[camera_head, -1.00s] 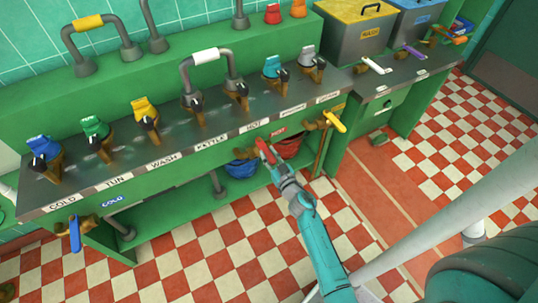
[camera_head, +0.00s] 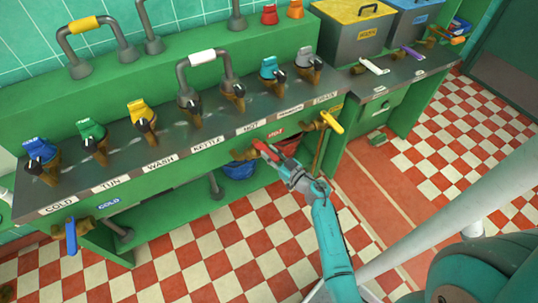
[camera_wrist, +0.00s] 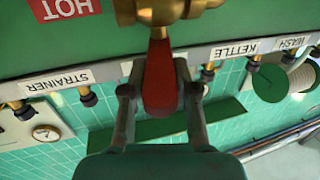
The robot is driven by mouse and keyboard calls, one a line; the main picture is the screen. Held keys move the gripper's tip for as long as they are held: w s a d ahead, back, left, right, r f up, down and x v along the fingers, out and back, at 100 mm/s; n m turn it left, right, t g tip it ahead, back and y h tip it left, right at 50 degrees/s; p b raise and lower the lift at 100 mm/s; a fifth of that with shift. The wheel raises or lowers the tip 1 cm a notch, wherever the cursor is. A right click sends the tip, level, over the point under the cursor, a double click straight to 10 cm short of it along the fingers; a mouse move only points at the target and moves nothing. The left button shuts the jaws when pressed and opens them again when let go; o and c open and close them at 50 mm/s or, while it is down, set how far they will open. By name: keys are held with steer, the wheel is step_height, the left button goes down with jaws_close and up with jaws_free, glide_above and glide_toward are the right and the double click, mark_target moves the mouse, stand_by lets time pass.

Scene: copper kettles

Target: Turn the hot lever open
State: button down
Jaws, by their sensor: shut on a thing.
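The red hot lever (camera_head: 264,148) sits on a brass valve at the front face of the green counter, by a red HOT tag (camera_head: 276,134). In the wrist view the lever (camera_wrist: 160,78) runs from the brass valve (camera_wrist: 165,14) down between my two fingers. My gripper (camera_head: 277,160) is shut on the lever, with one finger on each side; it also shows in the wrist view (camera_wrist: 160,98). In the head view the lever slants down to the right, in line with my gripper. My fingers partly cover its far end.
A yellow lever (camera_head: 332,122) is on the counter front to the right, and a blue lever (camera_head: 71,236) is far left. A blue bucket (camera_head: 239,170) and a red bucket (camera_head: 288,145) are below the counter edge. The checkered floor in front is clear.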

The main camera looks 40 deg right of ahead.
steer(key=w+d+n+g+y, duration=0.2)
steer(key=d+n+g+y, duration=0.3)
steer(key=n+y, duration=0.4)
steer(key=shift+w+d+y, duration=0.15)
steer(key=shift+d+y, duration=0.2)
steer(key=shift+y, duration=1.65)
steer(key=c, duration=0.9)
jaws_free()
steer(key=v, duration=1.2)
